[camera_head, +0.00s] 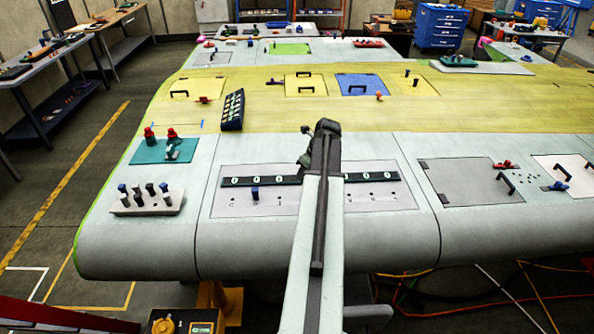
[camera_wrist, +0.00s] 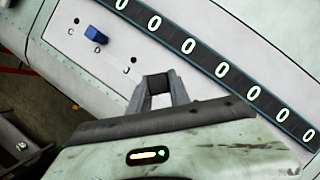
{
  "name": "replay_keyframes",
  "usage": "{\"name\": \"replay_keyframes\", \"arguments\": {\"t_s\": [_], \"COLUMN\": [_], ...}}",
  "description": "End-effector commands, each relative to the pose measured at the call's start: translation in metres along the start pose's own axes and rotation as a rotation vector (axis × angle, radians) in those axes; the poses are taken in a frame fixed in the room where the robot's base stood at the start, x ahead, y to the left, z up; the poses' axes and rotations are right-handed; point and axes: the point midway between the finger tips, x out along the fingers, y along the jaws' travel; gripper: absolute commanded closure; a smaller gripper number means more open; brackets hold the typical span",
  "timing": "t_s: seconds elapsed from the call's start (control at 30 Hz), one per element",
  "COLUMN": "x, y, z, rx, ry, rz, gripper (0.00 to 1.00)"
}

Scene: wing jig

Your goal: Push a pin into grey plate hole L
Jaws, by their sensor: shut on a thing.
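The grey plate (camera_head: 285,208) is set in the white wing panel, with a row of small lettered holes. A blue-topped pin (camera_head: 255,193) stands in it on the left; the same blue pin shows in the wrist view (camera_wrist: 97,35), by letters that look like C, D and J. My gripper (camera_wrist: 157,86) is shut on a dark, square-ended pin (camera_wrist: 157,82), seen end-on against the white panel. I cannot read which hole is L. My arm hides the middle of the plate and my gripper's fingertips in the head view.
A dark strip with round white markers (camera_head: 260,181) runs along the plate's back edge. A pale pin rack (camera_head: 150,207) with several pins is at the left. A teal plate (camera_head: 150,152) with red knobs lies behind it. A grey hatch (camera_head: 460,182) with handle is right.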

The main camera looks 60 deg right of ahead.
Motion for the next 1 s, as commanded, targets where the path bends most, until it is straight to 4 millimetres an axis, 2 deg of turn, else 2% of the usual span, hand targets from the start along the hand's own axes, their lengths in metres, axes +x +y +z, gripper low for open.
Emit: {"name": "replay_keyframes", "arguments": {"t_s": [0.27,0.6,1.0], "x": [0.017,0.054,0.056], "y": [-0.003,-0.006,-0.007], "z": [-0.01,-0.03,-0.031], "rx": [0.004,0.012,0.013], "ry": [0.0,0.0,0.0], "rz": [-0.002,-0.005,-0.005], "gripper": [1.0,1.0,1.0]}}
